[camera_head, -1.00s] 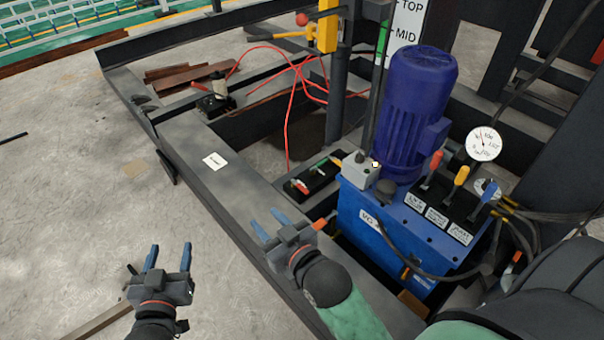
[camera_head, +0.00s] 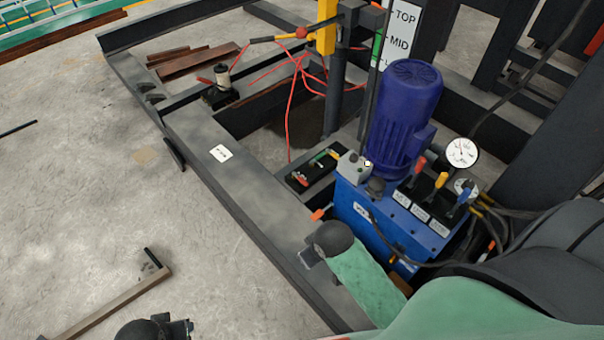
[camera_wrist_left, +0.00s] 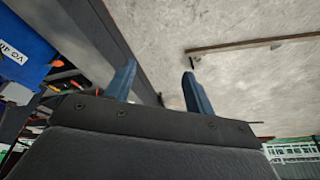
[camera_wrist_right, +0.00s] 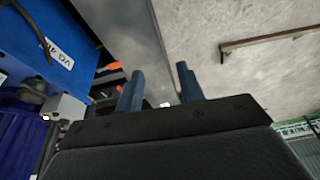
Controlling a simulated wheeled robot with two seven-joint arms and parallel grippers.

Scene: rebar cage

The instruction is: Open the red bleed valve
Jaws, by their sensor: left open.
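A small red handle (camera_head: 300,180) sits on a black block (camera_head: 310,174) beside the blue pump unit; a green handle (camera_head: 328,154) is on the same block. I cannot tell for certain that this red handle is the bleed valve. My right gripper, open and empty in the right wrist view (camera_wrist_right: 160,70), is over the dark frame beam in front of the block, apart from the handle; its fingers are hidden in the head view. My left gripper, open and empty in the left wrist view (camera_wrist_left: 158,72), is low at the bottom left of the head view.
The blue tank (camera_head: 385,215) carries a purple-blue motor (camera_head: 403,115), a gauge (camera_head: 462,152) and red, yellow and blue levers (camera_head: 440,182). An orange-tipped part (camera_head: 321,213) sticks out by the beam (camera_head: 225,180). Red hoses (camera_head: 292,110) cross behind. Floor at left is mostly clear.

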